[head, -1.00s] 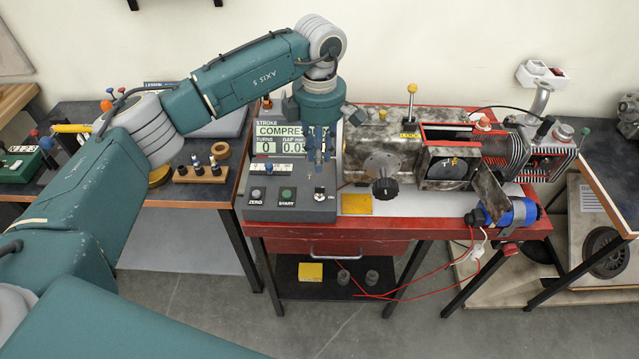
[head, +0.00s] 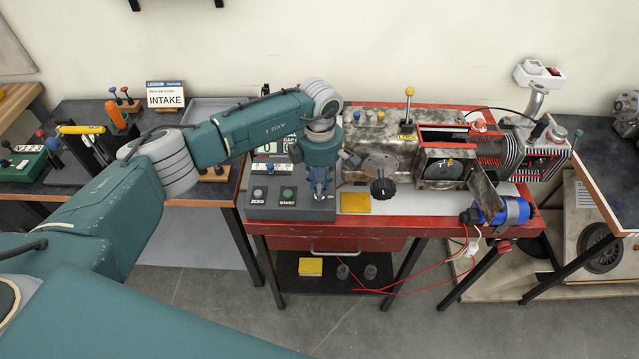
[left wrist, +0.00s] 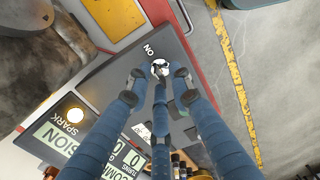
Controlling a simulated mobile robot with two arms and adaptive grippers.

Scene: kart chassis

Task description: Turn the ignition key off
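The ignition key switch (left wrist: 160,68) is on the grey control console (head: 262,212), beside an "ON" label in the left wrist view. My left gripper (head: 320,190) is low over the console's right side in the head view, and it hides the key there. In the left wrist view its blue fingers (left wrist: 159,76) are spread around the key, with gaps between the tips. I cannot tell whether any finger touches the key. The key's exact angle is too small to read. My right gripper is in neither view.
The ZERO and START buttons (head: 287,195) are just left of my gripper. A engine assembly with a black knob (head: 383,188) stands close on the right, above a yellow pad (head: 355,203). An INTAKE sign (head: 165,95) stands on the left bench.

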